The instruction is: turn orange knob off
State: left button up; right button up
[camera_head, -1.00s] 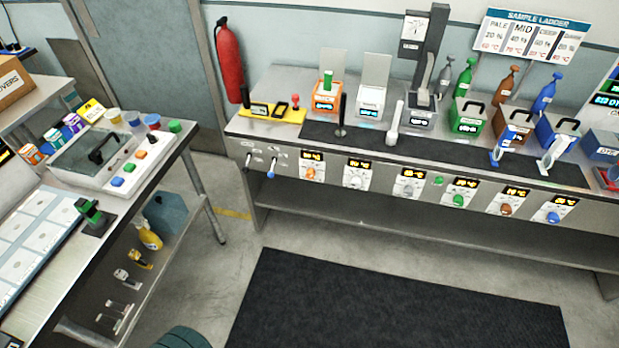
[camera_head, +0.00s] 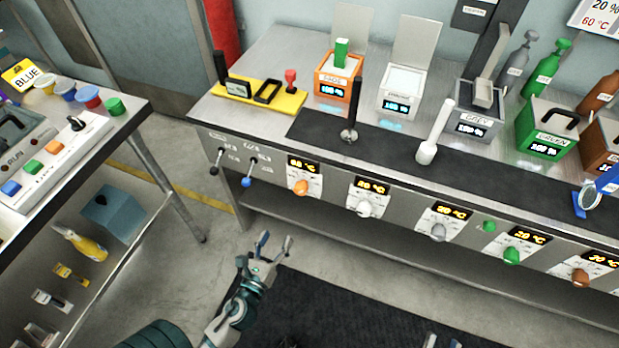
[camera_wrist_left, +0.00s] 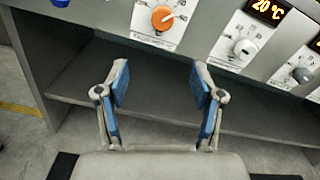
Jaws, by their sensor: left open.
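The orange knob (camera_head: 300,187) is on the front panel of the long bench, below a small lit temperature display (camera_head: 303,165). It also shows large at the top of the left wrist view (camera_wrist_left: 163,17), on a white dial plate. My left gripper (camera_head: 265,243) is open and empty, below and a little left of the knob, apart from it. In the left wrist view its two blue-padded fingers (camera_wrist_left: 160,92) stand wide apart, with the knob beyond them.
A white knob (camera_head: 365,208) is right of the orange one, with grey, green and brown knobs further along. Two small levers (camera_head: 250,172) stick out to the left. An orange box (camera_head: 335,88) stands on the bench above. Open floor lies before the bench.

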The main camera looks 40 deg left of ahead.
pick_arm(q)
jog(key=w+r, duration=0.1)
jog(key=w, duration=0.1)
send_near(299, 193)
jog(key=x, duration=0.6)
jog(key=shift+w+a+f+b, duration=0.2)
jog(key=shift+a+f+b, duration=0.1)
jog(key=shift+a, duration=0.05)
jog(key=w, duration=0.3)
jog(key=shift+w+r+b, duration=0.1)
jog(key=shift+w+b, duration=0.1)
jog(key=shift+b, duration=0.1)
jog(key=shift+w+r, duration=0.1)
jog(key=shift+w, duration=0.25)
pick_arm(e)
jog(key=s+r+t, duration=0.1)
jog(key=s+d+r+t, duration=0.1)
jog(key=shift+r+m+t, duration=0.3)
jog(key=shift+r, duration=0.05)
pick_arm(q)
jog(key=shift+a, duration=0.15)
pick_arm(e)
jog(key=shift+a, duration=0.1)
